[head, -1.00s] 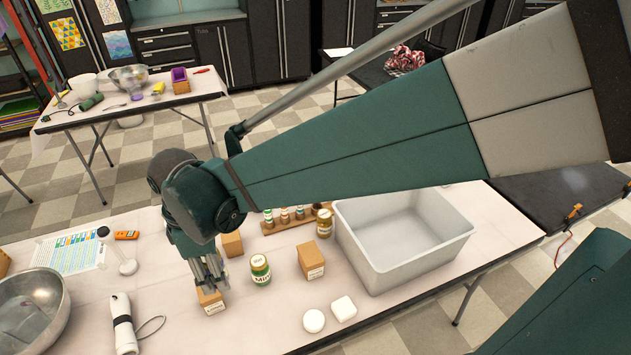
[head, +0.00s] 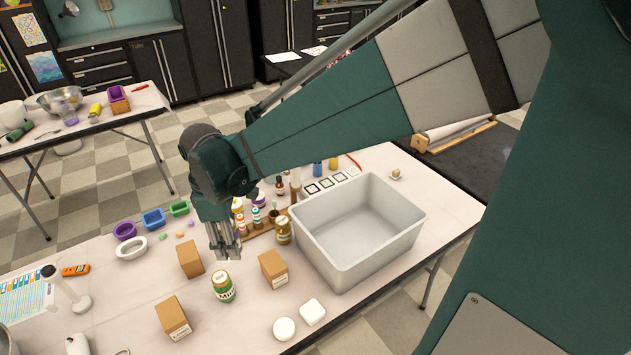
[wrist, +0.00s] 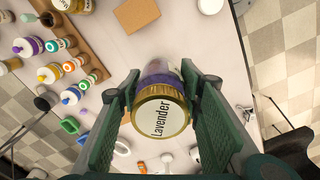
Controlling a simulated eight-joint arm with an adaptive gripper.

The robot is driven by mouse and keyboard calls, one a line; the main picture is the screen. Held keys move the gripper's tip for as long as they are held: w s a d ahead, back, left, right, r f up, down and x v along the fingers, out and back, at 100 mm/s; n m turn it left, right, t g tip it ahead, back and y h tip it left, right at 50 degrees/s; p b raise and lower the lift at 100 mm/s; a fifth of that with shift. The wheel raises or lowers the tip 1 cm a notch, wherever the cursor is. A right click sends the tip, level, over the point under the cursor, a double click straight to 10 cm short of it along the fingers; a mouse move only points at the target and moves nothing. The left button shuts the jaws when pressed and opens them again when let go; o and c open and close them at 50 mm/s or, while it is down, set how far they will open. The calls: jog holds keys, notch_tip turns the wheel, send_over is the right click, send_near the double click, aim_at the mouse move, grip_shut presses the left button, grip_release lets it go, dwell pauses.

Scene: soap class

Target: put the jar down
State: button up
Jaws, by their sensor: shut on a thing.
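The jar (wrist: 158,113) has a gold lid marked "Lavender" and a purple body. In the wrist view it sits between the two green fingers of my gripper (wrist: 163,72), lid toward the camera. My gripper is shut on it. In the head view my gripper (head: 225,246) points down over the table (head: 130,290), left of the bottle rack and behind the green-labelled jar. I cannot clearly make out the held jar there; the hand seems to hide it. Its height above the table is hard to tell.
Close by stand cardboard boxes (head: 190,259), (head: 273,270), (head: 173,318), a green-labelled jar (head: 222,288) and a gold-lidded jar (head: 283,231). The bottle rack (head: 258,232) and a large white bin (head: 345,262) are to the right.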

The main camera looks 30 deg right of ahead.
jog(key=w+d+m, duration=0.2)
jog(key=d+m, duration=0.3)
jog(key=d, duration=1.6)
jog(key=m+p, duration=0.1)
jog(key=m, duration=0.4)
send_over(354, 244)
notch_tip(354, 244, down, 11)
jog(key=shift+f, duration=0.15)
jog(key=shift+f+b, duration=0.65)
jog(key=shift+f, duration=2.4)
jog(key=shift+f, duration=0.1)
jog(key=shift+f+b, duration=0.45)
jog(key=shift+f, duration=1.35)
jog(key=shift+f, duration=0.15)
